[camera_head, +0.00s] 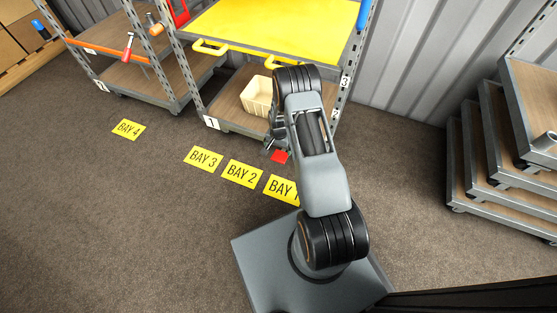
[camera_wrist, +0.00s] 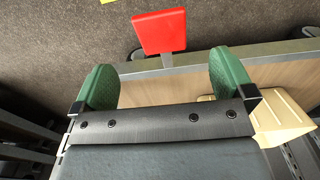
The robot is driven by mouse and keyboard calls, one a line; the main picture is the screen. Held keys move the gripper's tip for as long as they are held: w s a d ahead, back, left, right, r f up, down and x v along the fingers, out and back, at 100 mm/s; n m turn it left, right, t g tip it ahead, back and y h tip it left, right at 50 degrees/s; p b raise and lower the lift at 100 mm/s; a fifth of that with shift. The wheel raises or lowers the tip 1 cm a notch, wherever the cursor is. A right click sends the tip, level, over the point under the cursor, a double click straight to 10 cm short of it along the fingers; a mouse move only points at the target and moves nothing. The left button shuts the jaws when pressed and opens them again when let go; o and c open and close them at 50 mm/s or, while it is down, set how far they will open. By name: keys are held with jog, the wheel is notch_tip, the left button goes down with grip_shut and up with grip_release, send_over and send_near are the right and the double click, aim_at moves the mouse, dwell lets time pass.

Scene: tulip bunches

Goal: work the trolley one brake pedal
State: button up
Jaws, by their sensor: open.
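The red brake pedal (camera_head: 280,156) sticks out low at the front edge of the trolley marked 1 (camera_head: 232,122). In the wrist view the pedal (camera_wrist: 161,31) is a flat red plate on a short grey stem, beyond my fingertips and roughly centred between them. My gripper (camera_wrist: 165,80) is open, with its two green fingers spread wide and nothing between them. In the head view my gripper is mostly hidden by my arm, close to the pedal. The wrist view does not clearly show any contact with the pedal.
Yellow bay labels, such as BAY 2 (camera_head: 242,173), lie on the brown floor. Stacked trolleys (camera_head: 500,160) stand at the right. The floor at the left is clear.

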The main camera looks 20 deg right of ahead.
aim_at(279, 158)
notch_tip(279, 158, down, 8)
jog(key=b, duration=0.3)
jog(key=shift+f, duration=0.25)
jog(key=shift+c, duration=0.3)
